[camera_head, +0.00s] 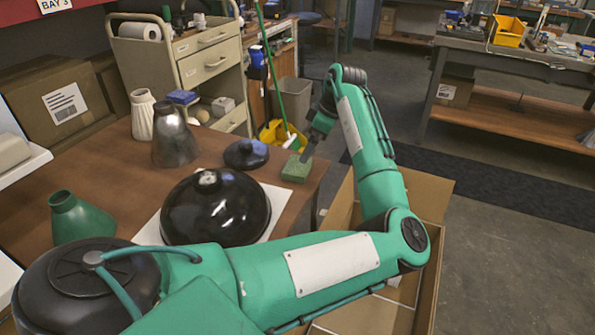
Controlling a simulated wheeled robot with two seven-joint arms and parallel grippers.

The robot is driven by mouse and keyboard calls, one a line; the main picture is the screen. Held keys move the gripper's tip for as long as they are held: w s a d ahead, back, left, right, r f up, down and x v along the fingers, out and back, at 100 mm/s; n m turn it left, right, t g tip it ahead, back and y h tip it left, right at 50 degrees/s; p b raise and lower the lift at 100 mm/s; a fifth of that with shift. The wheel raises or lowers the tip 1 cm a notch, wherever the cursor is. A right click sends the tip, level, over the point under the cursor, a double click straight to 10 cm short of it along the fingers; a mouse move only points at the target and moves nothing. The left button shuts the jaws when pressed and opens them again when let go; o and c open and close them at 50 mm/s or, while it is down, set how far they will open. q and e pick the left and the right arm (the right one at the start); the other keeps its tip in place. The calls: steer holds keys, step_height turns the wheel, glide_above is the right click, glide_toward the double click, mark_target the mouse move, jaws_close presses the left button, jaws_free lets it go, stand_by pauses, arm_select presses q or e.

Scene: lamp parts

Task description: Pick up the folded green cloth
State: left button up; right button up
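The folded green cloth (296,168) is a small flat green block near the right edge of the brown table (105,165). My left gripper (319,155) points down at the cloth's right rear side. Its two dark fingers are spread apart, with one tip just above or at the cloth and the other to its right. I see nothing held between them. Whether a finger touches the cloth cannot be told. My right gripper is not in view.
A glossy black dome shade (215,210), a dark round part (246,153), a grey metal shade (175,140), a white ribbed shade (142,118) and a green shade (78,218) stand on the table. An open cardboard box (432,197) is below the table's right edge.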

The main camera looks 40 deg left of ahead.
mark_target(298, 166)
arm_select(q)
steer(key=x, duration=0.3)
steer(key=shift+a+f, duration=0.1)
steer(key=shift+f, duration=0.25)
steer(key=shift+b+x, duration=0.6)
steer(key=shift+x, duration=1.8)
steer(key=shift+s, duration=0.15)
steer(key=c, duration=0.7)
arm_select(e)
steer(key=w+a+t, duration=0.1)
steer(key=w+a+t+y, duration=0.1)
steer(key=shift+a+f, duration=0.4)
